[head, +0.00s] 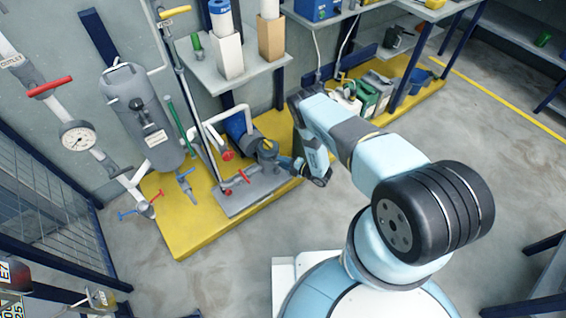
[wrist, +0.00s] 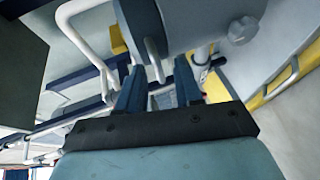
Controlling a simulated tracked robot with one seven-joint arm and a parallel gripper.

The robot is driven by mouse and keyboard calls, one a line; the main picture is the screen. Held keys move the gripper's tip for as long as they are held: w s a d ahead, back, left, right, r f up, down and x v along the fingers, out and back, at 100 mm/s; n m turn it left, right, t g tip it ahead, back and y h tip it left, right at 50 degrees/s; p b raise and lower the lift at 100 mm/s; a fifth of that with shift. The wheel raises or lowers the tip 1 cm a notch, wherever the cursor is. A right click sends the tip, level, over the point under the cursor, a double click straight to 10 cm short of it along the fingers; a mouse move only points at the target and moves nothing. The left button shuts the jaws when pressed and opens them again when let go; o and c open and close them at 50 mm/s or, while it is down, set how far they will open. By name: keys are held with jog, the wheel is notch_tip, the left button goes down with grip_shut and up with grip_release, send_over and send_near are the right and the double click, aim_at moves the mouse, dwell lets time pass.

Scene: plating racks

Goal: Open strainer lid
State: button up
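The strainer appears to be the grey pot (head: 267,163) beside the blue pump on the yellow skid in the head view. Its top looks yellowish and small there, so I cannot tell how the lid sits. My gripper (head: 288,163) is just right of this pot, at its side. In the wrist view a large grey body (wrist: 215,38) with a pale knob (wrist: 242,30) fills the top, likely the strainer. A grey bar (wrist: 154,62) hangs from it between the fingertips of my gripper (wrist: 156,72). The fingers are apart, with gaps visible beside the bar.
A shelf (head: 215,74) with boxed cylinders is above. Canisters (head: 372,95) stand to the right. The floor in front is clear.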

jog(key=shift+w+a+f, duration=0.1)
jog(key=shift+w+a, duration=0.2)
jog(key=shift+a, duration=0.15)
jog(key=shift+c, duration=0.5)
grip_shut()
jog(key=shift+s+f, duration=0.1)
dwell(0.5)
jog(key=shift+d+r, duration=0.1)
jog(key=shift+r, duration=0.1)
